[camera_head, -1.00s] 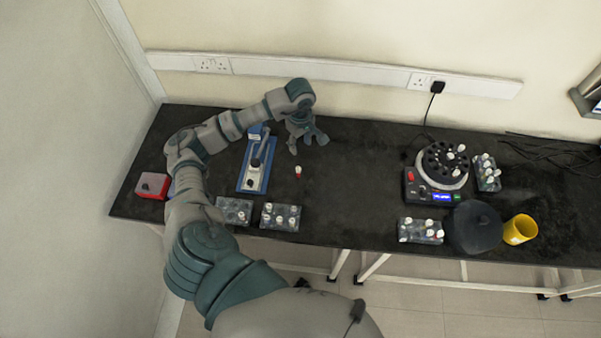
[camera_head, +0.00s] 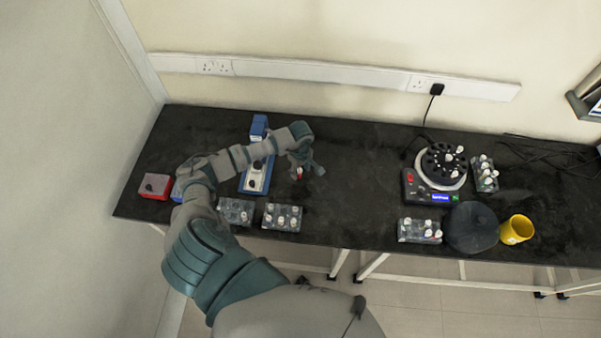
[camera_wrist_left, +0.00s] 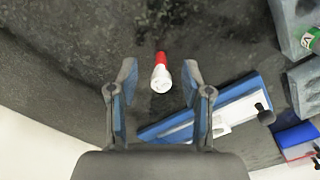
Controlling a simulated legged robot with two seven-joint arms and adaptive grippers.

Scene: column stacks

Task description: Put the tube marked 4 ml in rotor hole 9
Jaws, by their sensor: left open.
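A small tube with a white cap and a red body (camera_head: 299,174) stands on the black bench, apart from the racks. In the left wrist view the tube (camera_wrist_left: 160,73) lies ahead of and between my open fingers. No marking on it is legible. My left gripper (camera_head: 306,168) is open and empty, right by this tube. It also shows in the left wrist view (camera_wrist_left: 160,85). The rotor (camera_head: 443,165) sits in the centrifuge at the right, with dark holes and a few white-capped tubes. Its hole numbers are too small to read. My right gripper is not in view.
Two tube racks (camera_head: 282,217) (camera_head: 236,211) stand near the front edge. A blue-based device (camera_head: 257,178) and a red box (camera_head: 154,186) are at the left. More racks (camera_head: 419,230) (camera_head: 484,174), a dark lid (camera_head: 471,227) and a yellow cup (camera_head: 516,229) are at the right. The bench middle is clear.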

